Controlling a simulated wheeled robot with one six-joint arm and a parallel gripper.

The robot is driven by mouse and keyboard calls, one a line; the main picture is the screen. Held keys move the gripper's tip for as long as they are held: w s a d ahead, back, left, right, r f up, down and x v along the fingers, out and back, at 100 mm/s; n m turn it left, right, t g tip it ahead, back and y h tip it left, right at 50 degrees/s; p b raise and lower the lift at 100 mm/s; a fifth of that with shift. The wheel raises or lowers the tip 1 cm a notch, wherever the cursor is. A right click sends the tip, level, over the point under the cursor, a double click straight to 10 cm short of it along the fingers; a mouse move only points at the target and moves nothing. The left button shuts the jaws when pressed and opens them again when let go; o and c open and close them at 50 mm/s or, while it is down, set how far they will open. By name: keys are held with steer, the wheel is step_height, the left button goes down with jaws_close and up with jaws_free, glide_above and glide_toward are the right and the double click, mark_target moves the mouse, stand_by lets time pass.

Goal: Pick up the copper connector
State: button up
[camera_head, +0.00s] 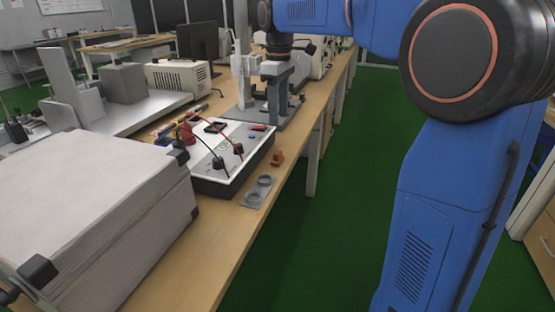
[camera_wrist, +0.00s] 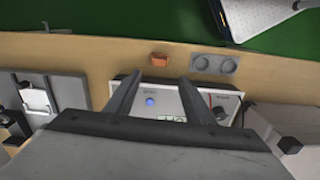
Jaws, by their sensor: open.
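The copper connector (camera_head: 277,157) is a small orange-brown block on the wooden bench near its right edge, beside the white-topped test box. In the wrist view the connector (camera_wrist: 159,60) lies beyond the fingertips, close to the bench edge by the green floor. My gripper (camera_wrist: 160,80) is open and empty, with its two fingers spread over the test box. In the head view my gripper (camera_head: 283,93) hangs farther back along the bench than the connector, and its fingers are partly hard to make out.
The test box (camera_head: 228,160) with red and black leads stands left of the connector. A grey plate with two round recesses (camera_head: 258,191) lies in front of it. A large pale case (camera_head: 100,215) fills the near left. Instruments and a monitor (camera_head: 198,42) stand farther back.

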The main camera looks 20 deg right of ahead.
mark_target(279, 152)
step_height(279, 152, down, 13)
stand_by(0.7)
steer(key=shift+c, duration=0.2)
steer(key=c, duration=1.1)
